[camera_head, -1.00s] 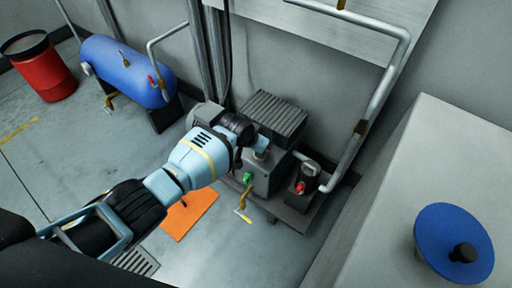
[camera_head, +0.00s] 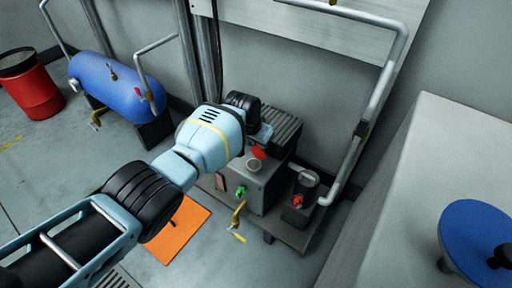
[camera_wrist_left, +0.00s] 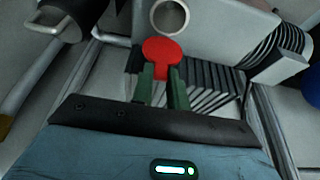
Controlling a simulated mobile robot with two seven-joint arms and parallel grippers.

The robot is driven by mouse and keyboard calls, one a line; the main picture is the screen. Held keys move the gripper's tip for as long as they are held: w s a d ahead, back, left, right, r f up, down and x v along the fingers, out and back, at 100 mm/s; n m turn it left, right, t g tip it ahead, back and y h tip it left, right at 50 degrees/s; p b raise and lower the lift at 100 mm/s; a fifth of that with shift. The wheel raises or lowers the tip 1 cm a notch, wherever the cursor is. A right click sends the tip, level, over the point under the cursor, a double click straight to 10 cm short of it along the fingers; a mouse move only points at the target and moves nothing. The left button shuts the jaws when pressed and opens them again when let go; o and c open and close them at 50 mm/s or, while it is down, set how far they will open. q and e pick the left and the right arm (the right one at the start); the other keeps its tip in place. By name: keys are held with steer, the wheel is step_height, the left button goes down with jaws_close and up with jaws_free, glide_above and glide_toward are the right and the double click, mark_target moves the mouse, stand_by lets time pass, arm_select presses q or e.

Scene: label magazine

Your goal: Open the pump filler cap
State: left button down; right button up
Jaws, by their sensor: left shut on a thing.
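The pump (camera_head: 262,182) is a grey box with a ribbed motor behind it. Its filler neck (camera_head: 254,165) shows on top as a pale round ring with an open mouth; it also shows in the left wrist view (camera_wrist_left: 170,17). The red filler cap (camera_head: 258,153) is off the neck, just beside and behind it in the head view. In the left wrist view my left gripper (camera_wrist_left: 162,74) has its green fingers shut on the red cap (camera_wrist_left: 162,50). In the head view the wrist hides most of the fingers. My right gripper is in neither view.
A green knob (camera_head: 240,191) and a yellow-handled tap (camera_head: 238,218) are on the pump's front. A pipe (camera_head: 372,100) rises on the right beside a small red-knobbed unit (camera_head: 298,201). A blue tank (camera_head: 113,82) stands left. An orange mat (camera_head: 178,232) lies on the floor.

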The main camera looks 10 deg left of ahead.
arm_select(q)
steer(key=shift+w+d+r, duration=0.2)
steer(key=shift+w+d, duration=0.05)
steer(key=shift+w, duration=0.2)
steer(key=c, duration=1.6)
jaws_free()
steer(key=shift+o, duration=1.2)
steer(key=shift+f, duration=0.1)
steer(key=shift+s+a, duration=0.1)
